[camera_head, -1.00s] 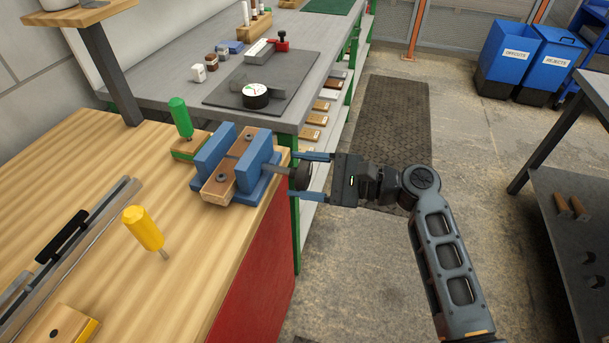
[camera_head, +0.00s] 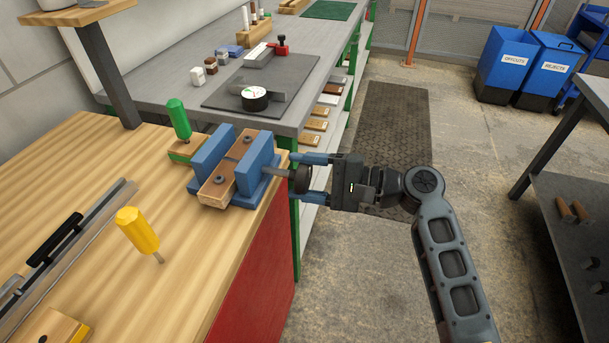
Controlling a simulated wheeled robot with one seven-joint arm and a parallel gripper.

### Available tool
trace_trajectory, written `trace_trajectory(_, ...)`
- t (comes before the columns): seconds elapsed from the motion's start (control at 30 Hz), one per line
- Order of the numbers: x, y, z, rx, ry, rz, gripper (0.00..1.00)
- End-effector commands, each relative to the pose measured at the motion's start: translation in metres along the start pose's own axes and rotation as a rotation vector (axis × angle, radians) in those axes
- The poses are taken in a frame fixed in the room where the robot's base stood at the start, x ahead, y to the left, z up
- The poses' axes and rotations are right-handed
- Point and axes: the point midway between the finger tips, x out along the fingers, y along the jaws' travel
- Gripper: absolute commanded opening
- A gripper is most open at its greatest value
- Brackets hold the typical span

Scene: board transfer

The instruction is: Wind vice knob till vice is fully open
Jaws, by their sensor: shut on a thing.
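The blue vice (camera_head: 257,160) sits at the right edge of the wooden bench, with two upright blue jaws. A wooden board (camera_head: 216,190) with dark bolts lies between and across the jaws. The dark round vice knob (camera_head: 302,179) sticks out to the right on a metal screw, past the bench edge. My gripper (camera_head: 300,178) reaches in from the right. Its two blue fingers lie on the far and near sides of the knob, shut on it. Exact finger contact is too small to make out.
A green-handled tool (camera_head: 178,119) stands in a block just behind the vice. A grey bench (camera_head: 150,84) with a dark mat lies behind. Open floor is on the right, before the blue bins (camera_head: 505,62).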

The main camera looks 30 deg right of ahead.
Motion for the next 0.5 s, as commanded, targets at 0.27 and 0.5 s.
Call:
trace_trajectory(0.27,0.0005,0.0051,-0.0005,0.004,0.0,0.008,0.73)
trace_trajectory(0.5,0.0002,0.0026,-0.0004,0.003,0.0,0.004,0.86)
